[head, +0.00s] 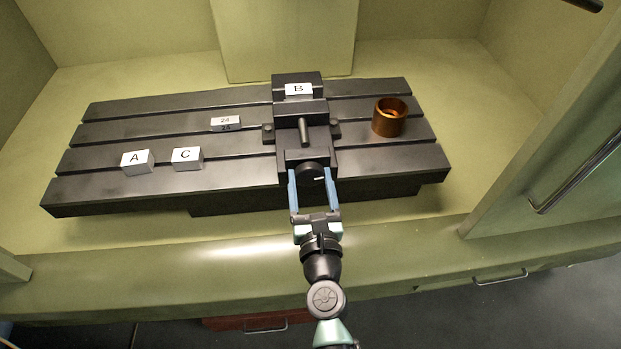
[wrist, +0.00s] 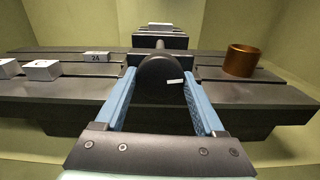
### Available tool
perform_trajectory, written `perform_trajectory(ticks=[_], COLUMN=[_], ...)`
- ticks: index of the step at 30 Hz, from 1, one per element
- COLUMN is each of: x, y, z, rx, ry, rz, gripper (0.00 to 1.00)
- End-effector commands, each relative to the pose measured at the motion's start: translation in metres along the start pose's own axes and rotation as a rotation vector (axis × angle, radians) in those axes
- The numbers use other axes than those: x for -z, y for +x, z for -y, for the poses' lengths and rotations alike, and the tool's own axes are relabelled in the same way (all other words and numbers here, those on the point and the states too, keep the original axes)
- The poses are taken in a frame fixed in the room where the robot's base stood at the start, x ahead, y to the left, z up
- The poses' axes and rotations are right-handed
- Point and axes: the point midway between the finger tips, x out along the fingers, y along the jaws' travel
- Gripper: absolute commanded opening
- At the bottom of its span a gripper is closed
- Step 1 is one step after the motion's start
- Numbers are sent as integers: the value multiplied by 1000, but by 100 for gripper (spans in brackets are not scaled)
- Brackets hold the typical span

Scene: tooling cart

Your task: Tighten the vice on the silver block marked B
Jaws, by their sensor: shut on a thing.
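The silver block marked B (head: 299,90) sits in the dark vice (head: 301,110), between its jaws at the back. In the wrist view the block's top (wrist: 160,26) shows small at the far end of the vice. The vice's round black knob (head: 309,173), with a white mark on it, faces me at the front; it is large in the wrist view (wrist: 158,82). My gripper (head: 308,177) has its two blue fingers on either side of the knob and is shut on it. I cannot tell how firmly the jaws press block B.
Blocks A (head: 138,162) and C (head: 187,159) and a block marked 24 (head: 225,123) lie on the slotted table (head: 95,190) left of the vice. A copper-coloured ring (head: 390,117) stands to the right. A green cabinet door with a handle (head: 575,175) is at the far right.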

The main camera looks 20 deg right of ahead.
Motion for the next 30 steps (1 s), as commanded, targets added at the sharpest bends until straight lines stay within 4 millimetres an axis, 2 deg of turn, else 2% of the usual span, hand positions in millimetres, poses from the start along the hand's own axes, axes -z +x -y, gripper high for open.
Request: perform_trajectory(ticks=[30], x=[1], y=[0], z=[-1], rx=[2], ry=[967], rz=[-3], gripper=[15])
